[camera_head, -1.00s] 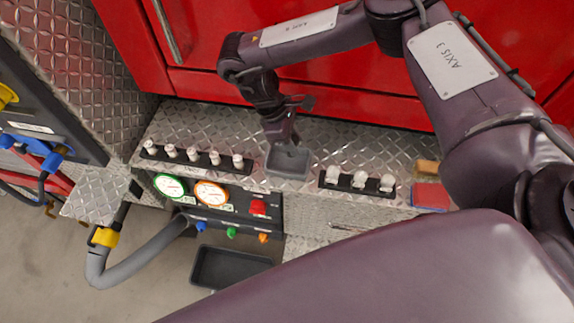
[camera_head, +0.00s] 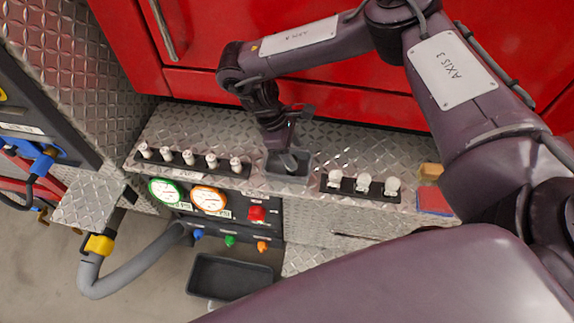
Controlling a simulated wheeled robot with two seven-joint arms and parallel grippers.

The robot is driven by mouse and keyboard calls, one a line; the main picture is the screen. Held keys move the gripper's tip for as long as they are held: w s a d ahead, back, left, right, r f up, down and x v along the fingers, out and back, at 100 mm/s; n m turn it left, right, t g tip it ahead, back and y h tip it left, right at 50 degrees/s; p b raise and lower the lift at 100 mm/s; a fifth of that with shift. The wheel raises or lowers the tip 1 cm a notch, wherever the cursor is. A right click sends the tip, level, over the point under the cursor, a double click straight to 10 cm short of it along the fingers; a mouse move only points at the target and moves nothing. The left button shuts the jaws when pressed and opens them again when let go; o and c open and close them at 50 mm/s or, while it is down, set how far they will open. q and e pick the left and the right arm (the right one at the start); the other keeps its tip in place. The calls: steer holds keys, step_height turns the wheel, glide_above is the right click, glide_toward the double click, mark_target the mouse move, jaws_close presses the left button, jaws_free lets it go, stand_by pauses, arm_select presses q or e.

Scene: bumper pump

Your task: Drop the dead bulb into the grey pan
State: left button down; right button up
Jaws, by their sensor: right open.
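The small grey pan (camera_head: 284,179) sits on the diamond-plate ledge, between two rows of bulbs. My right gripper (camera_head: 289,155) points down at the pan, its tips at or just above the pan's opening. It is open. A small greyish shape shows at its tips inside the pan, but I cannot tell whether it is the dead bulb or a finger. My left gripper is not in view.
A rack of several bulbs (camera_head: 188,159) stands left of the pan and a rack with 3 bulbs (camera_head: 362,186) stands right. A black bin (camera_head: 229,277) sits below the gauge panel (camera_head: 207,201).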

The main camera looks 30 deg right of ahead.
steer(key=v, duration=0.7)
steer(key=shift+r+b, duration=0.35)
steer(key=shift+b, duration=0.1)
steer(key=shift+a, duration=0.15)
